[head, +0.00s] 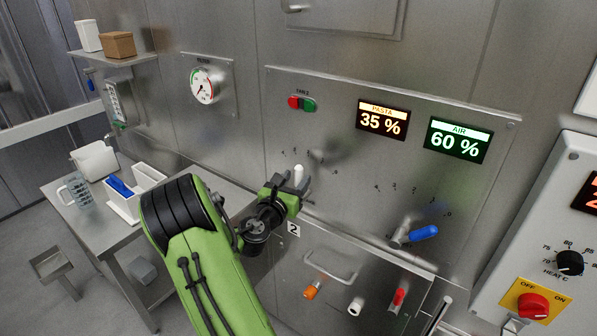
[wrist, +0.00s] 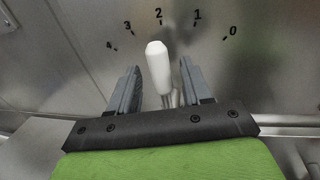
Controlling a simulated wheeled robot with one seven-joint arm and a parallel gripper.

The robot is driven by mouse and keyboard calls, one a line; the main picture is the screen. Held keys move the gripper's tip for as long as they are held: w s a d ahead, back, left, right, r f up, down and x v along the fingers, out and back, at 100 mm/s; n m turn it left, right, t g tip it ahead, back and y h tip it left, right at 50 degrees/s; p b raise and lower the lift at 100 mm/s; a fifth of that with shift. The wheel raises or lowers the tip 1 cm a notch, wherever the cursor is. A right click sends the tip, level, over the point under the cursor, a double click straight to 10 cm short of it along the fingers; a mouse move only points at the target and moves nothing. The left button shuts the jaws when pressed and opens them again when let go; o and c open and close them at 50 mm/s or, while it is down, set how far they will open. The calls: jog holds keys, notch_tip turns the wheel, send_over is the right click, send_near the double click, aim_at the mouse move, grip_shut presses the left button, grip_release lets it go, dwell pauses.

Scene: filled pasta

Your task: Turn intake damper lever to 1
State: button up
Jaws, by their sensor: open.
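A white-handled lever (head: 298,172) stands on the steel panel. It also shows in the wrist view (wrist: 157,62), pointing close to 2 on a printed scale from 4 at left to 0 at right; the 1 (wrist: 197,15) is right of its tip. My gripper (head: 291,190) is open at this lever. In the wrist view the white handle stands between the two grey fingers (wrist: 157,88), with visible gaps on both sides. A second lever with a blue handle (head: 424,233) sits further right with its own scale. I cannot read a label naming either lever.
Displays read PASTA 35 % (head: 382,120) and AIR 60 % (head: 458,142). Below are an orange knob (head: 311,291), a white knob (head: 356,306) and a red handle (head: 399,297). A control box (head: 560,240) stands at right, a steel table (head: 85,222) at left.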

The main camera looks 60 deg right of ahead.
aim_at(297, 178)
jog(key=shift+w+d, duration=0.1)
jog(key=shift+d, duration=1.4)
grip_shut()
